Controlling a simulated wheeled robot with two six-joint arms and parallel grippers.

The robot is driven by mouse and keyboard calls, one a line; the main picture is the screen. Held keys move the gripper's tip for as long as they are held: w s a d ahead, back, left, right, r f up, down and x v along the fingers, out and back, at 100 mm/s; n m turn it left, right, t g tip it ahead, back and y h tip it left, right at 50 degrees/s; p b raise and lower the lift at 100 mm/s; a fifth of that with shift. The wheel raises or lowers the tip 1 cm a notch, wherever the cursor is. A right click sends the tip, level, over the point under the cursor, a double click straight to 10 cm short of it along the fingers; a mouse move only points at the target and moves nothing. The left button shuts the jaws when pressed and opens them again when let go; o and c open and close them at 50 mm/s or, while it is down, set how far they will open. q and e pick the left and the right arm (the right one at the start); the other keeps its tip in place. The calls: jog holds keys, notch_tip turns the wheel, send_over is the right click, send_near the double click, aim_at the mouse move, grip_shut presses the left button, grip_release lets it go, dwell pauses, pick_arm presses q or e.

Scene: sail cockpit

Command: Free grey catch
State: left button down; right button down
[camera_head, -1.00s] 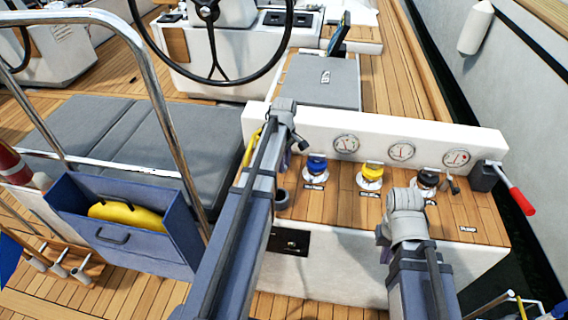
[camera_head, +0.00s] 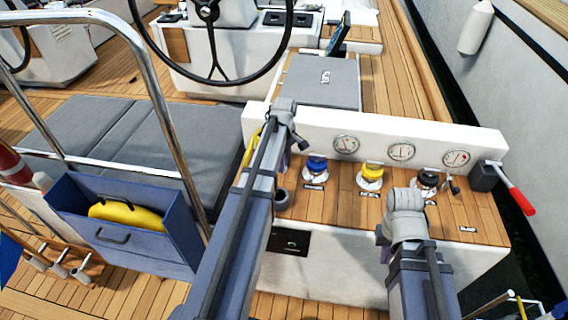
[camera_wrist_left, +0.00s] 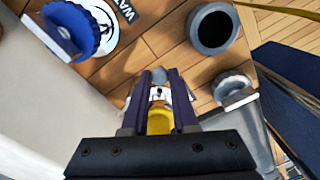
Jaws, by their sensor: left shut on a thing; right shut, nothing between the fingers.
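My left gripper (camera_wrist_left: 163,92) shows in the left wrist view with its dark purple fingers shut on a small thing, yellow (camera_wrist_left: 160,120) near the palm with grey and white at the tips. I cannot tell what it is. In the head view my left arm hides that gripper. A grey round-topped metal piece (camera_wrist_left: 235,87) stands close to the fingers, apart from them; I cannot tell if it is the catch. My right gripper (camera_head: 383,248) is mostly hidden behind its own wrist, over the console's front edge, and is shut and empty.
A blue knob (camera_head: 317,166), a yellow knob (camera_head: 371,174) and a dark knob (camera_head: 427,180) stand on the wooden console top. A grey cup (camera_head: 282,198) is beside my left arm. A red-handled lever (camera_head: 520,200) is right; a blue box (camera_head: 140,240) is left.

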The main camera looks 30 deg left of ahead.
pick_arm(q)
jog(key=shift+s+a+m, duration=0.2)
jog(key=shift+a+m, duration=0.25)
jog(key=shift+m, duration=0.35)
jog(key=shift+s+a+m, duration=0.2)
jog(key=shift+a+m, duration=0.25)
jog(key=shift+m, duration=0.35)
jog(key=c, duration=0.7)
grip_release()
notch_tip(320, 180, up, 8)
jog(key=p, duration=0.7)
jog(key=shift+f+p, duration=0.1)
jog(key=shift+p, duration=0.3)
